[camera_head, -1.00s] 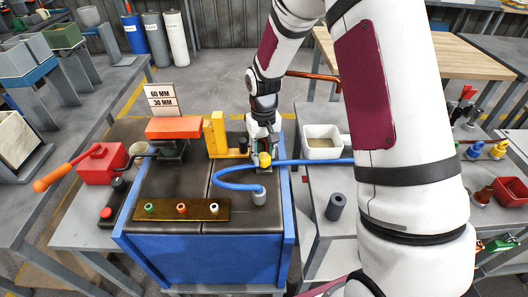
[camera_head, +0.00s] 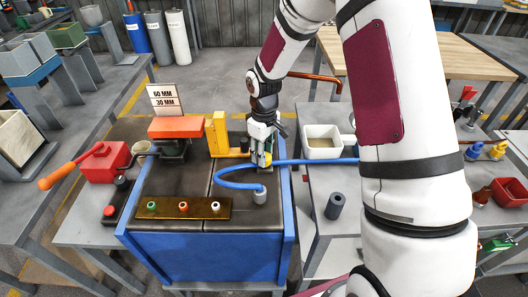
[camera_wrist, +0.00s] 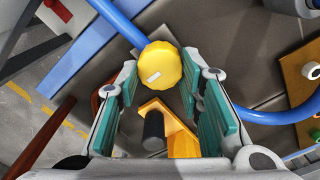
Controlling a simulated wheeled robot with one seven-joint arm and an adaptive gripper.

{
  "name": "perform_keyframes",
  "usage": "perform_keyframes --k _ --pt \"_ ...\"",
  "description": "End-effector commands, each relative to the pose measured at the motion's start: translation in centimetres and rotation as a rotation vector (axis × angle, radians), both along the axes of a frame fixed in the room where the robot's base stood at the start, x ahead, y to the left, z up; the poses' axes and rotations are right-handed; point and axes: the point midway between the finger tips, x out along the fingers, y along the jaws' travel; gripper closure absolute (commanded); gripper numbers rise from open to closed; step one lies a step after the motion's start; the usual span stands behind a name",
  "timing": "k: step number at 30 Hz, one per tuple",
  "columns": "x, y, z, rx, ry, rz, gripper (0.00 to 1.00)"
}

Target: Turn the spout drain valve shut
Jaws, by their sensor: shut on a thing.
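The valve knob (camera_wrist: 160,68) is a yellow, ridged round cap with a small white mark on top. It sits at the blue hose, on the right side of the dark-topped blue bench (camera_head: 205,258). My gripper (camera_wrist: 160,84) comes down on it from above, with a teal-padded finger on each side, and is shut on it. In the head view my gripper (camera_head: 262,160) hides most of the knob and whatever lies beneath it. I cannot tell how far the valve is turned.
A yellow bracket (camera_head: 218,136) stands close left of my gripper, with an orange-topped block (camera_head: 177,127) beyond. A brass strip with colored caps (camera_head: 168,208) lies in front. A pale tray (camera_head: 322,143) stands right.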

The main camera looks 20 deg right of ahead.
Motion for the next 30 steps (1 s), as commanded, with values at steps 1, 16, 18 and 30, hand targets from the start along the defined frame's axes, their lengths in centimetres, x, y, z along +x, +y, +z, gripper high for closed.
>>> perform_keyframes --k 1,16,18,30 --pt "0.0 0.0 0.0 0.000 0.000 0.005 0.94" --pt "0.0 0.0 0.0 -0.001 0.001 0.007 0.46" --pt "0.0 0.0 0.0 -0.001 0.001 0.007 0.46" --pt "0.1 0.0 2.1 -0.001 -0.004 0.005 0.46"
